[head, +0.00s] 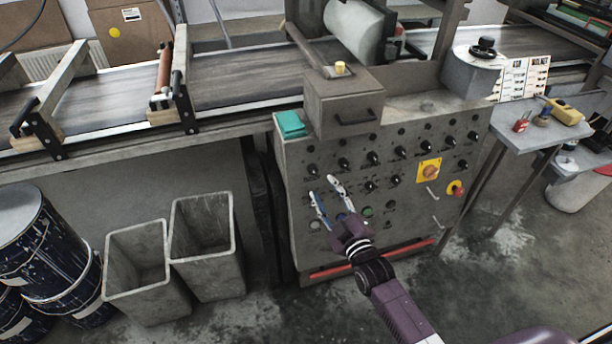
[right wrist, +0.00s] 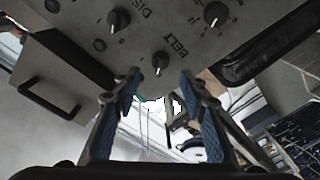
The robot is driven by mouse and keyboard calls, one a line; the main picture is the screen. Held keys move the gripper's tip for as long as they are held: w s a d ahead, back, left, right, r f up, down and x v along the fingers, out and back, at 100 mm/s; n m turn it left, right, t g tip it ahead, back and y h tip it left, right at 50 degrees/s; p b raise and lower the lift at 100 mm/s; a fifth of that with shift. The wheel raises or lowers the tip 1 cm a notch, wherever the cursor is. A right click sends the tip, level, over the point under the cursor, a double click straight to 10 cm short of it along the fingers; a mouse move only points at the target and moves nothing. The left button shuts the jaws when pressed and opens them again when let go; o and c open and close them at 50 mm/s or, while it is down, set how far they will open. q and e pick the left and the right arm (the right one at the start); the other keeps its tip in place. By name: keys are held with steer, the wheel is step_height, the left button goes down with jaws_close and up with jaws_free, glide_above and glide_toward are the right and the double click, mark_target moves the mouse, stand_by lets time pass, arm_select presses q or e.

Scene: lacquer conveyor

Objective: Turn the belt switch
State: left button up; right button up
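The grey control panel (head: 300,235) stands below the conveyor and carries rows of black knobs. My right gripper (head: 324,188) is in front of its left part, pointing at it, with its two blue-padded fingers apart and nothing between them. In the right wrist view, the open fingertips (right wrist: 160,77) flank a small black knob (right wrist: 160,62) with a white mark, slightly beyond the tips. The printed word BELT lies beside this knob, between it and a larger black knob (right wrist: 215,14). The gap between tips and knob is hard to judge. My left gripper is out of view.
A drawer box with a handle (head: 355,118) juts out above the panel. A yellow-plated rotary switch (head: 429,171) and a red stop button (head: 456,188) are on its right. Grey bins (head: 202,240) and dark drums (head: 45,255) stand left. A side table (head: 530,135) is right.

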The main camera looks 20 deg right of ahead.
mark_target(315, 174)
steer(key=w, duration=0.5)
steer(key=shift+w+a, duration=0.1)
steer(key=shift+a, duration=0.2)
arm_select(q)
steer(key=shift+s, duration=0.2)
arm_select(e)
steer(key=shift+w+a, duration=0.1)
steer(key=shift+w, duration=0.6)
steer(key=shift+c, duration=0.2)
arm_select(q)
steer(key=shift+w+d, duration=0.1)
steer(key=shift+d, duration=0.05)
arm_select(e)
jaws_close()
